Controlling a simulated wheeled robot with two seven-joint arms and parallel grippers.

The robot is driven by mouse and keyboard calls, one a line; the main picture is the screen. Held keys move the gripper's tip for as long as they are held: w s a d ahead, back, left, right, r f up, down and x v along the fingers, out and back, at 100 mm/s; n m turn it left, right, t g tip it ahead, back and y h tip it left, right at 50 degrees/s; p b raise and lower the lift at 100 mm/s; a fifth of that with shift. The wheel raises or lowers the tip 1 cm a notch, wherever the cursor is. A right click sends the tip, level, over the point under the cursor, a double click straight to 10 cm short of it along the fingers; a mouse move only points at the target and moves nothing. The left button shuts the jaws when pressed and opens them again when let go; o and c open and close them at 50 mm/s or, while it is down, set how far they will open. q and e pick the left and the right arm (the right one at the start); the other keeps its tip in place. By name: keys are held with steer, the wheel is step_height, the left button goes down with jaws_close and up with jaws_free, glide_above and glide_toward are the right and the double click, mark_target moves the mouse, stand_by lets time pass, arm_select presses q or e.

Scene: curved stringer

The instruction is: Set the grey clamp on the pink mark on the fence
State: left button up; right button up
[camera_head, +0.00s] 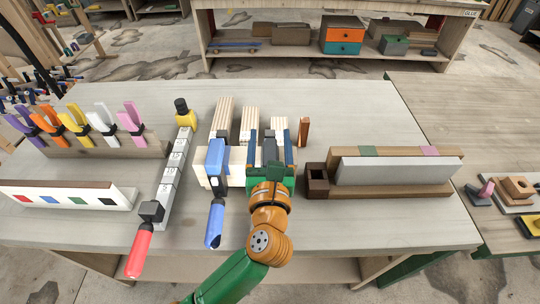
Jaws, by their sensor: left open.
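My left gripper (270,152) is open. It reaches over the pale strip stack, its fingers on either side of a dark grey piece (270,146) that looks like the grey clamp; the gripper hides most of it, and I cannot tell if they touch. The pink mark (428,151) is on top of the wooden fence (398,153) at the right, with a green mark (368,150) to its left. No clamp shows on the pink mark. My right gripper is not in view.
A blue clamp (215,165) is on the stack just left of my gripper. A red-handled bar clamp (160,190) lies further left. Coloured spring clamps (75,123) stand in a rack at the back left. A brown block (317,178) sits at the fence's left end.

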arm_select(q)
steer(key=shift+s+r, duration=0.15)
steer(key=shift+s, duration=0.15)
steer(key=c, duration=0.5)
jaws_close()
stand_by(0.5)
